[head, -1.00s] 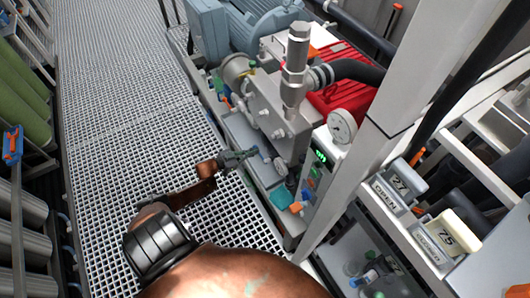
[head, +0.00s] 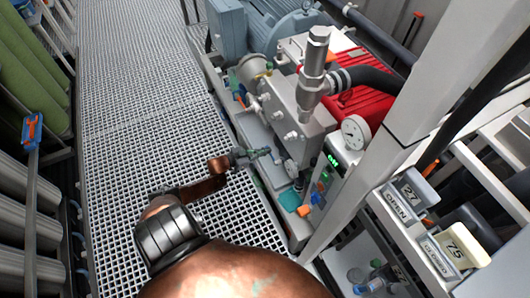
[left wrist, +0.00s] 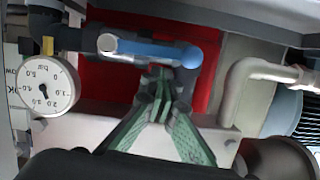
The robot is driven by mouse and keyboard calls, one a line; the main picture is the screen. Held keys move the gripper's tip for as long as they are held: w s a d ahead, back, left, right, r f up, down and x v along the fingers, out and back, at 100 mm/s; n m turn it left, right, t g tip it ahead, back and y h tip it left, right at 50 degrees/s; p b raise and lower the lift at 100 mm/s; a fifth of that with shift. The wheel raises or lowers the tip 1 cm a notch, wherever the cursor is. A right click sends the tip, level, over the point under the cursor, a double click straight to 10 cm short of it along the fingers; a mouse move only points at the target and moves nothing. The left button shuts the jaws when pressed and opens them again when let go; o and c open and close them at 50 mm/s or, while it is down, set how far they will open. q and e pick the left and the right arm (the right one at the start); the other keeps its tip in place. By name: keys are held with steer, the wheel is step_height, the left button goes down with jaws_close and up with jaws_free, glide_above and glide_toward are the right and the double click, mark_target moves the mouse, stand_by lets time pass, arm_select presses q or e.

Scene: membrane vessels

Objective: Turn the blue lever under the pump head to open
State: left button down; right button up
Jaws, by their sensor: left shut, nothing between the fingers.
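The blue lever (left wrist: 158,50) shows in the left wrist view, running across the upper middle and bending down at its right end. A red panel lies behind it. My left gripper (left wrist: 160,82) is shut and empty, its green-padded fingers just below the lever near the bend. I cannot tell whether the tips touch it. In the head view my left gripper (head: 262,153) is beside the pump's lower front, below the grey metal pump head (head: 296,105). The lever cannot be made out clearly there. My right gripper is not in view.
A round pressure gauge (head: 355,132) sits right of the pump head and also shows in the left wrist view (left wrist: 48,88). A grey upright post (head: 410,110) stands to the right. The grating walkway (head: 140,110) is clear at left.

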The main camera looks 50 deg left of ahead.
arm_select(q)
steer(key=s+a+r+p, duration=0.2)
steer(key=s+r+p, duration=0.2)
steer(key=s, duration=0.5)
steer(key=shift+s+r, duration=0.25)
steer(key=shift+r, duration=0.45)
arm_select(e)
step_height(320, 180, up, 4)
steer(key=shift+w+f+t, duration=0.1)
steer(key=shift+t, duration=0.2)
arm_select(q)
steer(key=shift+a, duration=0.1)
